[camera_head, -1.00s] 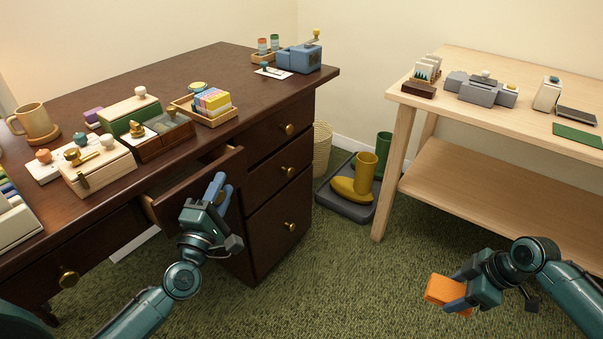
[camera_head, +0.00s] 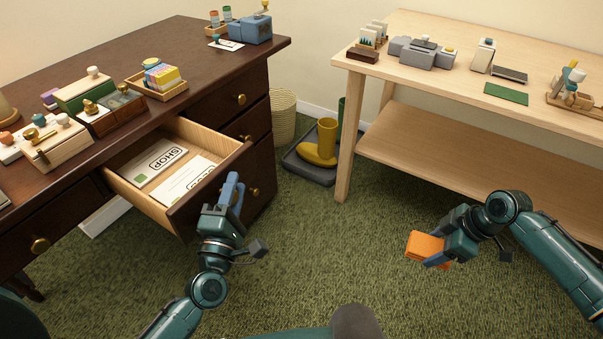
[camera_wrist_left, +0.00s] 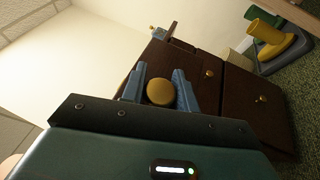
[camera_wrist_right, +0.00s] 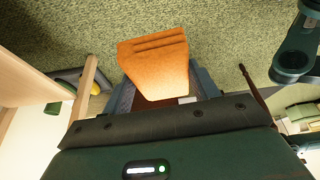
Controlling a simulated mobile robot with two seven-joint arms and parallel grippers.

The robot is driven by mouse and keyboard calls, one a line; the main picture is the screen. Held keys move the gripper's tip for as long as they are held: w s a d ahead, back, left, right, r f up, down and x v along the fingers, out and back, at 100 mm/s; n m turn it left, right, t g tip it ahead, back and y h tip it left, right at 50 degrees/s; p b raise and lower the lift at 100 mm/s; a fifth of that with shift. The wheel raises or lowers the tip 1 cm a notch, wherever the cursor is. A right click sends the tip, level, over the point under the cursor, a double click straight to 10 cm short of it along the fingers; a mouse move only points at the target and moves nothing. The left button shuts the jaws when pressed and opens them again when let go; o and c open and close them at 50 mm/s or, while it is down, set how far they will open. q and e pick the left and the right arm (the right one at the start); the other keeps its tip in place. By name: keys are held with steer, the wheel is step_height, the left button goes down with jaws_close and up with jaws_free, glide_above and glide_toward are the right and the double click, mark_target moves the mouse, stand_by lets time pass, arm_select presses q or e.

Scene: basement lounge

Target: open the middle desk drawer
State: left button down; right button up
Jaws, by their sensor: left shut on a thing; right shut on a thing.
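The middle desk drawer (camera_head: 222,167) stands well pulled out of the dark wooden desk (camera_head: 150,50). Two papers or cards, both marked SHOP (camera_head: 165,163), lie inside it. My left gripper (camera_head: 232,188) is at the drawer's front. In the left wrist view its blue fingers (camera_wrist_left: 161,88) are shut on the round brass knob (camera_wrist_left: 161,92). In the head view the knob is hidden behind the gripper. My right gripper (camera_head: 436,250) is shut on an orange block-like thing (camera_head: 425,246) above the carpet, well away from the desk. The orange thing also fills the right wrist view's middle (camera_wrist_right: 158,62).
The desk top holds boxes, stamps and a blue device (camera_head: 250,29). To the right stands a light wooden table (camera_head: 440,85) with a lower shelf. The carpet in front is clear.

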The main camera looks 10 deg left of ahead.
arm_select(q)
steer(key=shift+s+d, duration=0.15)
steer(key=shift+d, duration=0.15)
arm_select(e)
steer(key=shift+r, duration=0.1)
arm_select(q)
steer(key=c, duration=1.1)
jaws_free()
steer(key=shift+o, duration=0.2)
steer(key=shift+s, duration=0.1)
arm_select(e)
steer(key=shift+s, duration=0.15)
